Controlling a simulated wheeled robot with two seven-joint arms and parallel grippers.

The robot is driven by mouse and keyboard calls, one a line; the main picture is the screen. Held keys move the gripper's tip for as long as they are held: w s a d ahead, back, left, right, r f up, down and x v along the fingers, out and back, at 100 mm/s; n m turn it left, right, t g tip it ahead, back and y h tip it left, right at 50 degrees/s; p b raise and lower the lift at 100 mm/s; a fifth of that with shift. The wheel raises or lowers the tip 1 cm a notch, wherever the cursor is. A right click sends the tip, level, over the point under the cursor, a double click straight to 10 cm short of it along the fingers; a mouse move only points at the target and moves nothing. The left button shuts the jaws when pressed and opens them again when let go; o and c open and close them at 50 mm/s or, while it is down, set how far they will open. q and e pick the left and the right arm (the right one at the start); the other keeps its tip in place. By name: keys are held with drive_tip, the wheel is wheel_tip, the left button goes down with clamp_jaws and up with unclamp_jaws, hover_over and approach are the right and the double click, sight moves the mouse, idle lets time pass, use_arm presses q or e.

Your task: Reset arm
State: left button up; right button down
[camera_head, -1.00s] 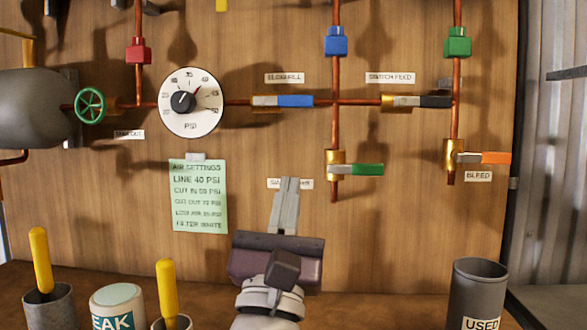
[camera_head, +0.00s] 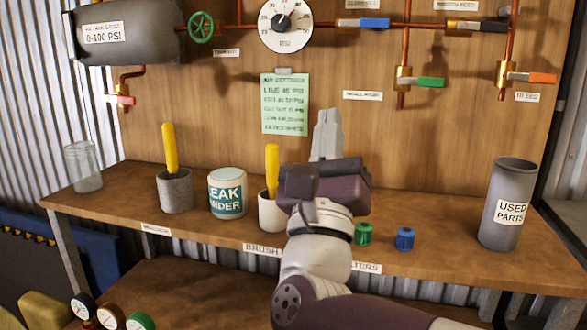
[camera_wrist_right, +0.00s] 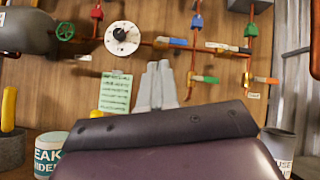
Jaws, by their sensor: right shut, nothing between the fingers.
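My right gripper (camera_head: 326,135) is in the middle of the head view, above the bench and in front of the wooden panel. Its grey fingers point up and are together, with nothing between them. In the right wrist view the same fingers (camera_wrist_right: 157,86) stand upright against the panel, just right of the green note. My right arm (camera_head: 318,255) comes up from the bottom and covers part of the bench. The gripper overlaps the panel in the picture; I see no contact with any valve. My left gripper is not in view.
On the bench (camera_head: 110,195) stand a glass jar (camera_head: 84,167), a grey cup (camera_head: 175,190), a leak-finder tub (camera_head: 227,193), a white cup (camera_head: 271,212), green (camera_head: 363,234) and blue (camera_head: 405,239) filters, and a used-parts bin (camera_head: 509,205). Valves and pipes cover the panel (camera_head: 220,100) above.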

drive_tip(key=w+a+f+n+g+y, duration=0.1)
drive_tip(key=a+f+n+g+y, duration=0.35)
drive_tip(key=n, duration=0.45)
drive_tip(key=w+a+f+n+g+y, duration=0.1)
drive_tip(key=w+a+f+n+y, duration=0.15)
drive_tip(key=f+n+y, duration=0.4)
wheel_tip(320, 180, down, 16)
drive_tip(key=s+n+g, duration=0.1)
drive_tip(key=n+g, duration=0.7)
drive_tip(key=n, duration=0.5)
drive_tip(key=s+d+f+n+g+h+p, duration=0.3)
drive_tip(key=s+d+f+n+g+h, duration=0.35)
drive_tip(key=s+d+f+g, duration=0.8)
drive_tip(key=d+r+t+p, duration=0.2)
drive_tip(key=d+r+p, duration=0.1)
drive_tip(key=r+p, duration=1.3)
drive_tip(key=d+r+t+p, duration=0.1)
drive_tip(key=d+r+p, duration=0.2)
drive_tip(key=r+p, duration=1.3)
drive_tip(key=p, duration=0.5)
drive_tip(key=shift+s+r+m+t+p, duration=0.2)
drive_tip(key=shift+s+m+t+p, duration=0.15)
drive_tip(key=shift+s+m+t, duration=0.05)
drive_tip(key=shift+d, duration=0.1)
